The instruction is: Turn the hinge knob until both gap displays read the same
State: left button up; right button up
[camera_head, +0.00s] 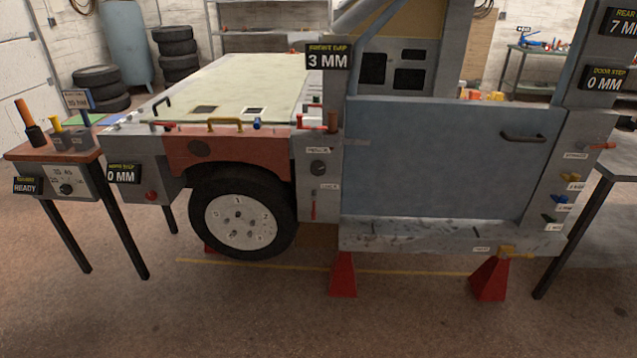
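The front gap display (328,58) stands above the front edge of the door and reads 3 MM. The rear gap display (620,24), cut off by the right edge, reads 7 MM. The two readings differ. A dark round knob (318,168) sits on the grey pillar left of the blue-grey door (440,160). Neither of my grippers is in view.
A label like LOCK and a red lever (313,208) sit below the knob. The door step display (604,79) and hood step display (122,173) read 0 MM. A tool table (50,148) stands left, another table (612,165) right. The floor in front is clear.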

aim_at(317, 169)
jog(key=z, duration=0.55)
jog(key=i, duration=0.65)
jog(key=z, duration=0.45)
